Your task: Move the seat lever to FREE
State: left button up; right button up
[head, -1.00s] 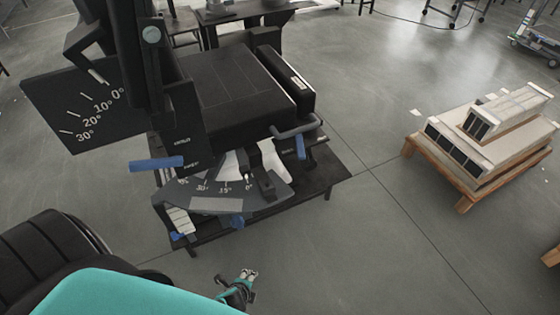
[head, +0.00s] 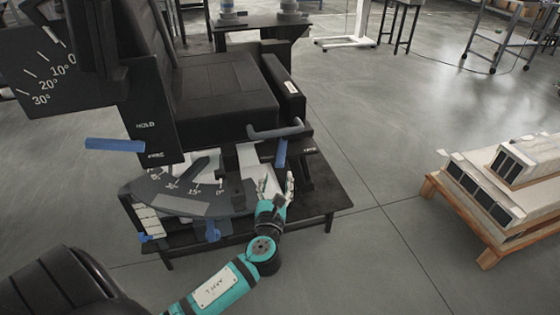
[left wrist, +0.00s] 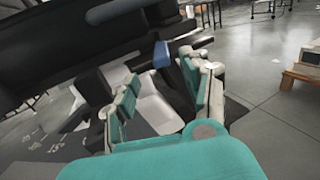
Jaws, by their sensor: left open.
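A black chair-like rig with a padded seat (head: 220,92) stands on a low dark table. A blue-gripped lever (head: 281,153) hangs below the seat's right front corner, near a small white label too small to read. It also shows in the left wrist view (left wrist: 161,55), ahead of the fingers. Another blue-gripped lever (head: 116,144) lies level beside a dark plate marked HOLD above and what looks like FREE below. My left gripper (head: 276,183) is open and empty, just below the front blue lever and apart from it. My right gripper is not in view.
A grey dial plate (head: 190,197) with angle marks sits left of my gripper. The dark table (head: 318,192) is under the rig. A grey bar handle (head: 275,132) juts out above the front lever. A wooden pallet (head: 489,258) with boxes stands right; floor between is clear.

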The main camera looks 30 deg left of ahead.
aim_at(280, 165)
pick_arm(q)
jog(key=b+x, duration=0.1)
jog(key=x, duration=0.7)
jog(key=shift+w, duration=0.1)
jog(key=shift+w+a, duration=0.25)
jog(key=shift+w, duration=0.3)
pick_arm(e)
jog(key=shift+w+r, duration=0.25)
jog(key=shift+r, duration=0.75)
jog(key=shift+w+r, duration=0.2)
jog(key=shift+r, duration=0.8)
pick_arm(q)
jog(key=shift+c, duration=0.4)
grip_shut()
